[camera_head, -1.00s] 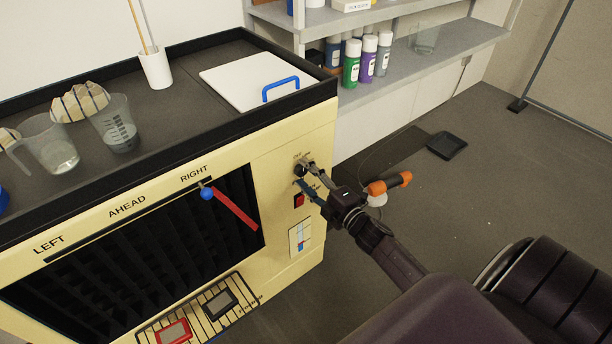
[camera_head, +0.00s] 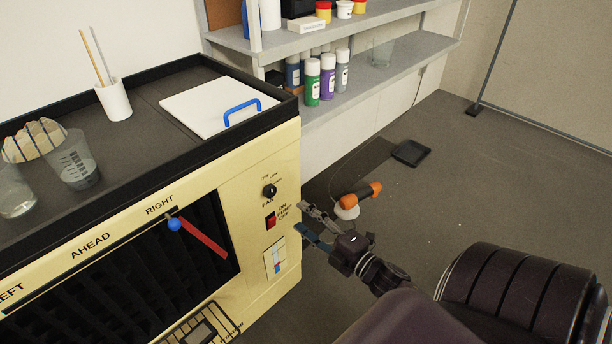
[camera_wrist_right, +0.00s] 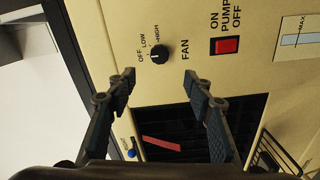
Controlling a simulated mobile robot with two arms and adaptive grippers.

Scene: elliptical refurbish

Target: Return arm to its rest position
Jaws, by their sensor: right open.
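My right gripper (camera_head: 312,224) is open and empty, just to the right of the cream cooler unit's (camera_head: 262,245) front panel in the head view. In the right wrist view its two fingers (camera_wrist_right: 160,85) are spread apart with nothing between them, and the panel lies beyond. The black fan knob (camera_head: 270,191) on the panel is clear of the fingers; it also shows in the right wrist view (camera_wrist_right: 159,54). The red pump switch (camera_head: 271,221) sits below the knob. My left gripper is not in view.
A shelf (camera_head: 390,70) with bottles stands behind the unit. An orange and white tool (camera_head: 360,198) lies on the floor beyond my right gripper. A white board with a blue handle (camera_head: 205,103), beakers and a white cup (camera_head: 114,101) are on the unit's top. Open floor lies at right.

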